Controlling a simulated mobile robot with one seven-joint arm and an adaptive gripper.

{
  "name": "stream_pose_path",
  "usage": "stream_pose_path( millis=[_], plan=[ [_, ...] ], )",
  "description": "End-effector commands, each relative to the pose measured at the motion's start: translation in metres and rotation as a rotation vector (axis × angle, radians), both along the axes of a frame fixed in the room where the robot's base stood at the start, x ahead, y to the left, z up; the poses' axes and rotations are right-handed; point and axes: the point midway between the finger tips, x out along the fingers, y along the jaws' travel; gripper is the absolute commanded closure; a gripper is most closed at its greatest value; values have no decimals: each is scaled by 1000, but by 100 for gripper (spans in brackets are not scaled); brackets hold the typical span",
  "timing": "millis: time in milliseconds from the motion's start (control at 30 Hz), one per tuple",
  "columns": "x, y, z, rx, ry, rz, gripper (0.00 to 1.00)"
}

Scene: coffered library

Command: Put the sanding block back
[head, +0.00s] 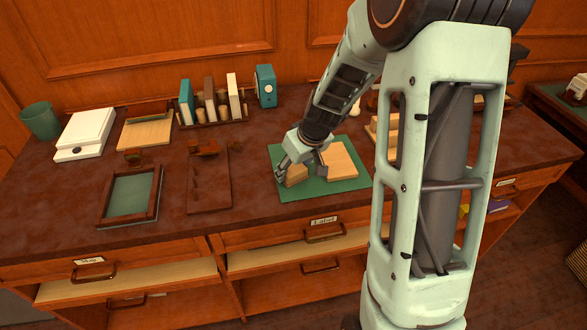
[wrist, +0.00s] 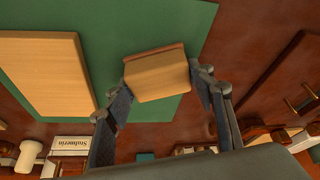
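The sanding block (head: 296,175), a small pale wooden block, is at the left part of a green mat (head: 335,187). In the wrist view the block (wrist: 158,75) shows a reddish-brown layer along its far edge. My gripper (head: 298,170) reaches down over it, and in the wrist view my two fingers (wrist: 162,88) sit against its opposite sides, shut on it. Whether the block touches the mat or is slightly raised is hard to tell. A larger flat wooden board (head: 341,161) lies on the mat to the right, also in the wrist view (wrist: 45,70).
Left of the mat lie a brown board with small items (head: 209,190) and a dark-framed green tray (head: 128,196). Behind stand a book rack (head: 212,119), a teal box (head: 265,86), a white device (head: 85,135) and a green cup (head: 40,120). Bare desk shows between the brown board and the mat.

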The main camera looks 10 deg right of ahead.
Motion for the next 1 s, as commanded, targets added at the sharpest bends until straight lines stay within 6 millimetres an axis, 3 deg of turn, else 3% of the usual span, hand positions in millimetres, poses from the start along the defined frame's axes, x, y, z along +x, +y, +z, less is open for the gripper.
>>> stream_pose_path(
  millis=[167,567,1000],
  plan=[
    [0,0,0,0,0,0,33],
    [0,0,6,0,0,-1,33],
    [-27,-12,77,-1,-5,-1,33]
  ],
)
